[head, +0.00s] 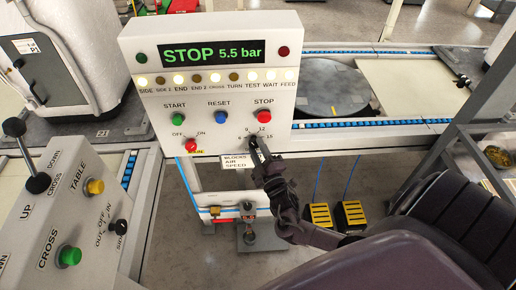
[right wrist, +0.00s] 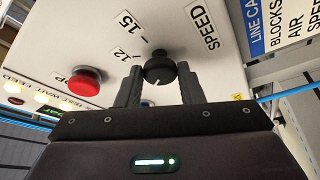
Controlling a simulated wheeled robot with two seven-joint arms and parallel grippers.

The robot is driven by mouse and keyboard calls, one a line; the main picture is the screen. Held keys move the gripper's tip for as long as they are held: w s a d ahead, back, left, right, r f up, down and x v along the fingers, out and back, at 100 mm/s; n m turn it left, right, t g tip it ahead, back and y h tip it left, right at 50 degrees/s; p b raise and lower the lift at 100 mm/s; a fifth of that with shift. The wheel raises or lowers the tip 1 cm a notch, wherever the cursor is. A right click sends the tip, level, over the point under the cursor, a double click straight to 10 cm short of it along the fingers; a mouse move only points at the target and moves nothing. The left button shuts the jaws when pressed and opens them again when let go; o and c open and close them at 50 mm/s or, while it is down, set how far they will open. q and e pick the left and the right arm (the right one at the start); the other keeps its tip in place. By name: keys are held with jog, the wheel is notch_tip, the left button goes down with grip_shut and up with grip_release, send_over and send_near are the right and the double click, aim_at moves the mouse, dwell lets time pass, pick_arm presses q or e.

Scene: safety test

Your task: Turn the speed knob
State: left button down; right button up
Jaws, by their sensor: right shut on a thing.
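The speed knob (right wrist: 160,69) is a round black knob on the lower right of the white control panel (head: 140,62). In the right wrist view it sits between the two dark fingers of my right gripper (right wrist: 160,80), with a white pointer mark on its face. Scale labels 12 and 15 and the word SPEED are printed near it. In the head view my right gripper (head: 255,144) reaches up to the panel and covers most of the knob; it is shut on it. My left gripper is not in view.
The red STOP button (right wrist: 85,82) is close beside the gripper. Green START (head: 178,121), blue RESET (head: 221,118) and a red OFF/ON switch (head: 191,146) are on the same panel. The display reads STOP 5.5 bar. A second control box (head: 62,215) stands at the left.

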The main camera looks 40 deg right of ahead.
jog(key=o, duration=1)
jog(key=b+v, duration=0.1)
jog(key=v, duration=0.6)
jog(key=shift+s, duration=0.35)
jog(key=shift+a+f, duration=0.1)
jog(key=shift+f, duration=0.05)
